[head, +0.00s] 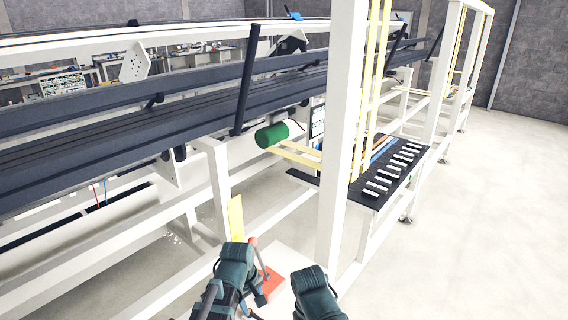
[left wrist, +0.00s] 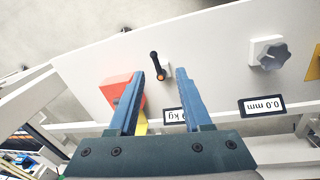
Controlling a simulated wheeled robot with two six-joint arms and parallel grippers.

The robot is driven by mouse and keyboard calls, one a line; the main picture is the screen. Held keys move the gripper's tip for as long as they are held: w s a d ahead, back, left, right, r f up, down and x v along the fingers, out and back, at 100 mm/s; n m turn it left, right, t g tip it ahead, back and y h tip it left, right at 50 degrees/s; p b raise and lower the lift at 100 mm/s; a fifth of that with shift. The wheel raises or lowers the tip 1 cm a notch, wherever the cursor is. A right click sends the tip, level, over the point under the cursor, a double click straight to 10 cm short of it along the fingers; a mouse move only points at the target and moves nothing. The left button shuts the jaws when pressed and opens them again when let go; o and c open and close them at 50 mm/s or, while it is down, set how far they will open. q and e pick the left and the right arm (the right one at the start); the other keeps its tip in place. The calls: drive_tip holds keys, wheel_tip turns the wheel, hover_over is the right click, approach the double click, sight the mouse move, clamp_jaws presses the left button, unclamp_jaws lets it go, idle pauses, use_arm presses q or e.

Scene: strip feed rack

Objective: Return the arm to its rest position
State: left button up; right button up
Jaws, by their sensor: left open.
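My left gripper (left wrist: 159,98) is open and empty in the left wrist view, its two blue fingers apart in front of a white panel (left wrist: 215,45). A black lever (left wrist: 158,66) with an orange base shows between the fingers, and I cannot tell its distance from them. A red block (left wrist: 118,92) is partly hidden behind the left finger. In the head view my left gripper (head: 256,288) is low in the picture beside the red block (head: 271,282), its fingers mostly hidden. A dark teal part of mine shows to its right. My right gripper does not show.
A grey knob (left wrist: 270,54) and black label plates (left wrist: 262,105) sit on the panel. A white upright post (head: 343,130) stands close to the right of my left arm. Beyond are a green roller (head: 272,136) and a black shelf (head: 364,190) with several white pieces. Open floor lies right.

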use_arm(q)
drive_tip(key=s+d+f+m+g+y+b, duration=0.1)
drive_tip(key=s+d+f+m+y+b, duration=0.1)
drive_tip(key=s+m, duration=0.8)
wheel_tip(320, 180, down, 2)
drive_tip(key=d+m+b, duration=0.1)
drive_tip(key=d+m, duration=0.1)
drive_tip(key=shift+d, duration=0.3)
